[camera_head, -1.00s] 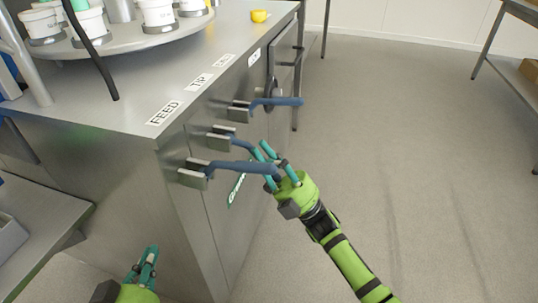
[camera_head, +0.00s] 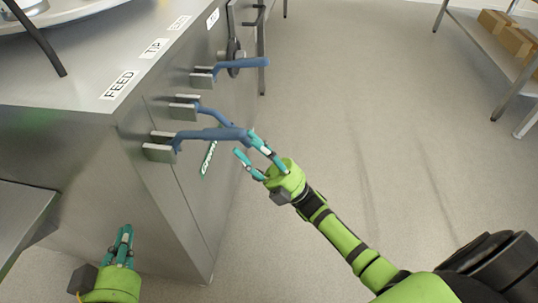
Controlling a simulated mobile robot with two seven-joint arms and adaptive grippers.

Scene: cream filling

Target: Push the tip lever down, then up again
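The tip lever (camera_head: 210,111) is the middle of three blue-handled levers on the cabinet's side, in line with the "TIP" label (camera_head: 155,47). It slopes down to the right from its metal bracket, and its outer end is hidden behind the nearer feed lever (camera_head: 205,134). My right gripper (camera_head: 246,143) is open, with its fingers spread and empty, at the outer ends of these two levers. One fingertip overlaps the lever ends in the picture; I cannot tell whether it touches. My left gripper (camera_head: 121,238) is low at the left, away from the levers. Its fingers are close together.
A third lever (camera_head: 240,63) sticks out farther along the cabinet, nearly level. The steel cabinet top (camera_head: 60,88) and a lower steel surface (camera_head: 20,215) lie at the left. Open floor (camera_head: 350,110) is at the right, with a shelf holding cardboard boxes (camera_head: 512,36) beyond.

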